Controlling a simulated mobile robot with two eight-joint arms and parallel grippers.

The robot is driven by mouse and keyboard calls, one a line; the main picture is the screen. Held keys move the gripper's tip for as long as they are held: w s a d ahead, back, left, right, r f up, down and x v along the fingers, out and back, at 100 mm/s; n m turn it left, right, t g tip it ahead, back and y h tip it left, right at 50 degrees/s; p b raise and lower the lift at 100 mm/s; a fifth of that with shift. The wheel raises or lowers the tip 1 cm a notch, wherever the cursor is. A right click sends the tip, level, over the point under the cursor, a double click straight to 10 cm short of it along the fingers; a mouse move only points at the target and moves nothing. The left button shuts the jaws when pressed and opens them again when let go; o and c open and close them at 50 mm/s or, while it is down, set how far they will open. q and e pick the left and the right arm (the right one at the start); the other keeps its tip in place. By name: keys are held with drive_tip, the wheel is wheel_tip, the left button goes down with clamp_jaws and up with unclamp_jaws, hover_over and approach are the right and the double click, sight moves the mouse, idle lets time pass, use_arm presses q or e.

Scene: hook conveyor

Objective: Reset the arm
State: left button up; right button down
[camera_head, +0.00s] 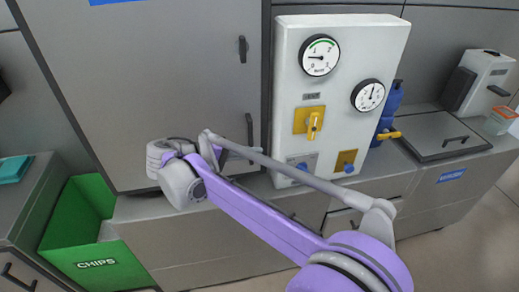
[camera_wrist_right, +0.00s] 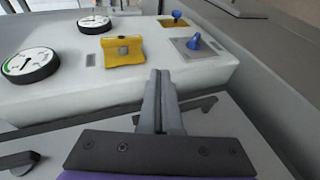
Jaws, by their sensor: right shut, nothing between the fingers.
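My right arm, purple and grey, comes in from the bottom right in the head view and reaches left across the front of the white gauge panel (camera_head: 345,110). My right gripper (camera_wrist_right: 161,75) is shut and empty in the right wrist view, with its fingers side by side. It points toward the side of the white panel, which fills the upper part of that view (camera_wrist_right: 90,105). In the head view the gripper is largely hidden behind the wrist, near the grey cabinet front. My left gripper is not in view.
The panel carries two gauges (camera_head: 319,55) (camera_head: 369,95) and a yellow valve (camera_head: 313,122). A grey cabinet (camera_head: 160,90) stands left of it. A green chips bin (camera_head: 100,265) is at lower left. A blue bottle (camera_head: 388,110) and a lidded box (camera_head: 445,137) are at right.

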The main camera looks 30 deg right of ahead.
idle(0.4)
drive_tip(key=s+d+f+n+y+p, duration=0.1)
drive_tip(key=s+d+f+y+p, duration=0.15)
drive_tip(key=s+f+y, duration=0.55)
drive_tip(key=s+a+f+t+y+p, duration=0.1)
drive_tip(key=s+a+f+t+y, duration=0.1)
drive_tip(key=s, duration=0.5)
drive_tip(key=s+a+f+t+y+p, duration=0.1)
drive_tip(key=s+a+f+t+y, duration=0.1)
drive_tip(key=s+a+f+y, duration=0.2)
drive_tip(key=s+a+f, duration=0.1)
drive_tip(key=s, duration=0.2)
drive_tip(key=shift+m, duration=0.3)
drive_tip(key=shift+s, duration=0.15)
idle(2.8)
